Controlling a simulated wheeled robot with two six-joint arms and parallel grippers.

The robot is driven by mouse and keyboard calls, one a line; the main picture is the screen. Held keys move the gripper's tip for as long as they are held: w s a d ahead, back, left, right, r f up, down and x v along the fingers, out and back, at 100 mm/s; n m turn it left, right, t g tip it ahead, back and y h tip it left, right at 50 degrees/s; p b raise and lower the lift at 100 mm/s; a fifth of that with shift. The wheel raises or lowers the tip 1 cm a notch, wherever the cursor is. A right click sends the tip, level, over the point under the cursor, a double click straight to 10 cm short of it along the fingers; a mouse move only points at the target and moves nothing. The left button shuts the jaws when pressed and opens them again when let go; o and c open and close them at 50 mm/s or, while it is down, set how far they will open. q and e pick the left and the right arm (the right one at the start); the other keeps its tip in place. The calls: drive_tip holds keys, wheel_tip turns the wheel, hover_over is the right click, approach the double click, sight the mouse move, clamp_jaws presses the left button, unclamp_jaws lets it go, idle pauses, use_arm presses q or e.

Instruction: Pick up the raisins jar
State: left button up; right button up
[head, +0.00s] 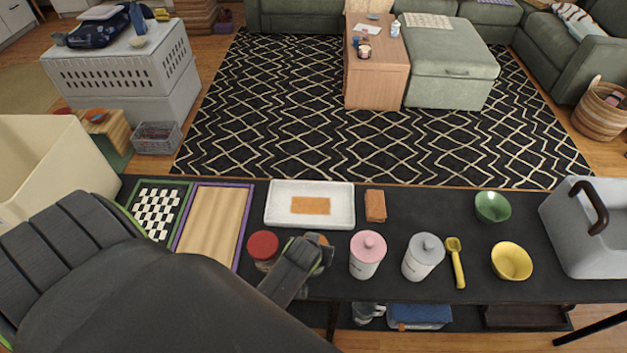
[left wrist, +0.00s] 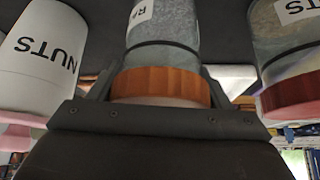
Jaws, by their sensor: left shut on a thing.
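The raisins jar (left wrist: 165,40) is grey and see-through, with an orange lid (left wrist: 160,85) and a white label on which "RA" can be read. My left gripper (left wrist: 158,88) is shut on it around the lid, one finger on each side. In the head view my left gripper (head: 310,250) reaches over the near part of the dark table and hides most of the jar; only a bit of the orange lid (head: 322,240) shows. I cannot tell whether the jar's base touches the table. My right gripper is not in view.
A red-lidded jar (head: 263,247) stands close on the left, a pink-lidded canister (head: 367,253) close on the right. Further right are a grey-lidded canister (head: 423,257), yellow scoop (head: 457,265) and yellow bowl (head: 511,261). A white tray (head: 280,220) lies behind.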

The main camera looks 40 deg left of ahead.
use_arm(q)
wheel_tip(320, 180, up, 9)
drive_tip(key=shift+w+r+b, duration=0.1)
drive_tip(key=shift+r+b, duration=0.05)
drive_tip(key=shift+b, duration=0.15)
drive_tip(key=shift+r, duration=0.3)
drive_tip(key=shift+r+m+h+p, duration=0.25)
drive_tip(key=shift+m+h+p, duration=0.15)
drive_tip(key=shift+m+p, duration=0.5)
drive_tip(key=m+h+p, duration=0.1)
drive_tip(key=m+p, duration=0.1)
drive_tip(key=shift+d+m+h+p, duration=0.1)
drive_tip(key=shift+m+h+p, duration=0.25)
drive_tip(key=shift+m+h, duration=0.05)
drive_tip(key=shift+d+f+m+h, duration=0.1)
drive_tip(key=shift+f+m+h, duration=0.2)
drive_tip(key=shift+m, duration=0.2)
drive_tip(key=shift+r, duration=0.1)
